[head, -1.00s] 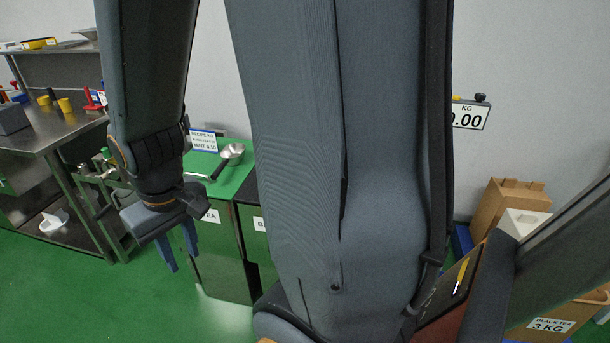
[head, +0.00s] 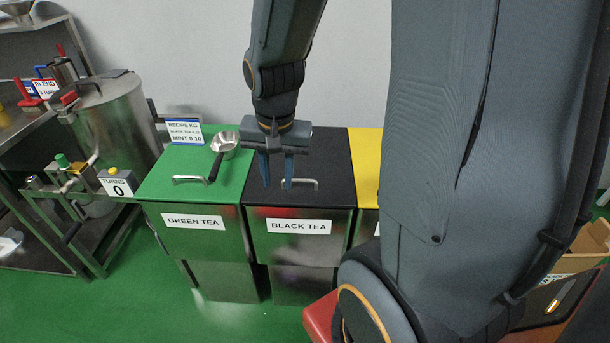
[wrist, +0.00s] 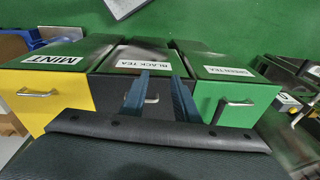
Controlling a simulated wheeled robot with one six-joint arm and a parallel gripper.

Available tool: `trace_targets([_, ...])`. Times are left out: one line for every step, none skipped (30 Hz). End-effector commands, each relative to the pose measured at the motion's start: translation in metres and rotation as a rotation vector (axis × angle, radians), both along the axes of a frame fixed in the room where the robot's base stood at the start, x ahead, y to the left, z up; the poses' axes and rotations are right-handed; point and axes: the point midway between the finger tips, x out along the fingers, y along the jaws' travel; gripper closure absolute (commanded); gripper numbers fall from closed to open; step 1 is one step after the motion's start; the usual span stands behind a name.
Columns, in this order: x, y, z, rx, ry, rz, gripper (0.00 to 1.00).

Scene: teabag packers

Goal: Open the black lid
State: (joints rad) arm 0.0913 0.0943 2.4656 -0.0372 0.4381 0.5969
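The black lid (head: 330,165) lies closed on the bin labelled BLACK TEA (head: 300,228), between the green and yellow lids. Its metal handle (head: 300,183) is near the lid's front edge; it also shows in the wrist view (wrist: 152,100). My gripper (head: 277,184) is above the black lid with its blue fingers pointing down, spread apart and empty. In the head view the fingers overlap the handle's left end. In the wrist view the fingers (wrist: 160,98) frame the handle; I cannot tell whether they touch it.
The green lid (head: 160,183) at left carries a metal scoop (head: 224,143). A yellow lid (head: 366,150) is at right, partly behind my arm; the wrist view shows its MINT bin (wrist: 50,62). A steel drum (head: 115,120) and a TURNS counter (head: 118,184) stand further left.

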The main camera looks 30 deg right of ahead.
Motion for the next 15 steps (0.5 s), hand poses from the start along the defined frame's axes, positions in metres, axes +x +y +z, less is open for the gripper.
trace_targets([0.011,-0.012,-0.008,0.012,-0.007,-0.137,0.72])
trace_targets([0.016,-0.017,-0.010,0.020,-0.011,-0.221,0.72])
trace_targets([0.023,-0.026,-0.013,0.031,-0.018,-0.334,0.72])
trace_targets([0.027,-0.032,-0.015,0.039,-0.023,-0.415,0.72])
trace_targets([0.033,-0.038,-0.017,0.047,-0.030,-0.501,0.72])
trace_targets([0.039,-0.046,-0.021,0.058,-0.037,-0.611,0.72])
trace_targets([0.043,-0.052,-0.023,0.067,-0.043,-0.695,0.72])
trace_targets([0.048,-0.058,-0.025,0.076,-0.050,-0.775,0.72])
trace_targets([0.053,-0.066,-0.028,0.087,-0.058,-0.877,0.72])
trace_targets([0.058,-0.072,-0.030,0.095,-0.066,-0.951,0.72])
trace_targets([0.061,-0.077,-0.031,0.103,-0.073,-1.022,0.72])
trace_targets([0.065,-0.083,-0.034,0.114,-0.081,-1.108,0.72])
trace_targets([0.068,-0.088,-0.035,0.121,-0.086,-1.170,0.72])
trace_targets([0.071,-0.093,-0.037,0.128,-0.092,-1.225,0.72])
trace_targets([0.074,-0.098,-0.038,0.136,-0.099,-1.289,0.72])
